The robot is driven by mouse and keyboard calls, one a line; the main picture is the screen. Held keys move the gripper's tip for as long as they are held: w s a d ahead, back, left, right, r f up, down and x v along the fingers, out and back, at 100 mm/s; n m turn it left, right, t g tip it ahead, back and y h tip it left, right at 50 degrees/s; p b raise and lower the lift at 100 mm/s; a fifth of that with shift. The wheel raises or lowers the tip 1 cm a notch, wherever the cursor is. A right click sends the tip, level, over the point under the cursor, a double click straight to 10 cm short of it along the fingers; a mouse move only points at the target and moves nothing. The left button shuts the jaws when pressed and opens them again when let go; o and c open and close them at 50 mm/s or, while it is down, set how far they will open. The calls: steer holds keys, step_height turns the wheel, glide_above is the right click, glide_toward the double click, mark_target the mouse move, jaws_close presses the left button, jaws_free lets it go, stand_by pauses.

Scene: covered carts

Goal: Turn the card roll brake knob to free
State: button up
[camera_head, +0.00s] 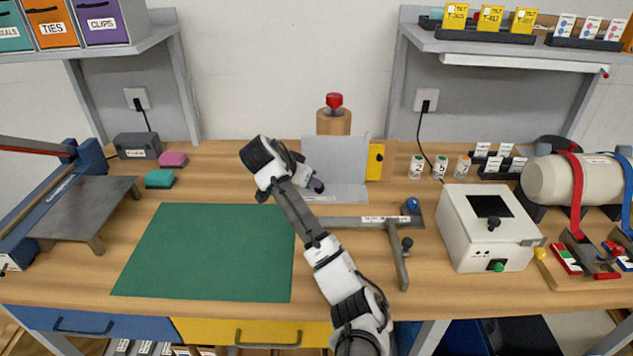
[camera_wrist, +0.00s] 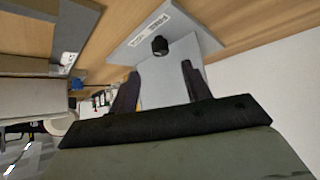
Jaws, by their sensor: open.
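A grey plate fixture (camera_head: 338,160) stands at mid-table, with an upright plate and a labelled base. In the wrist view, a short black knob (camera_wrist: 160,44) sits on the grey base (camera_wrist: 190,35) near two white labels too small to read. I take this as the brake knob, but cannot confirm it. My gripper (camera_head: 312,178) is at the left of the fixture in the head view, partly hiding its base. In the wrist view my gripper (camera_wrist: 161,72) is open and empty, its fingers either side of the line to the knob and apart from it. The knob's setting cannot be read.
A tan cylinder (camera_head: 334,122) with a red top stands behind the fixture. A yellow block (camera_head: 375,162) is at its right. A grey bar with a blue knob (camera_head: 411,203) lies in front. A white box (camera_head: 484,238) stands right. The green mat (camera_head: 205,252) is clear.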

steer(key=p+x, duration=0.2)
steer(key=x, duration=0.5)
steer(key=shift+w+f, duration=0.15)
steer(key=shift+f, duration=0.1)
steer(key=shift+c, duration=0.5)
steer(key=c, duration=0.9)
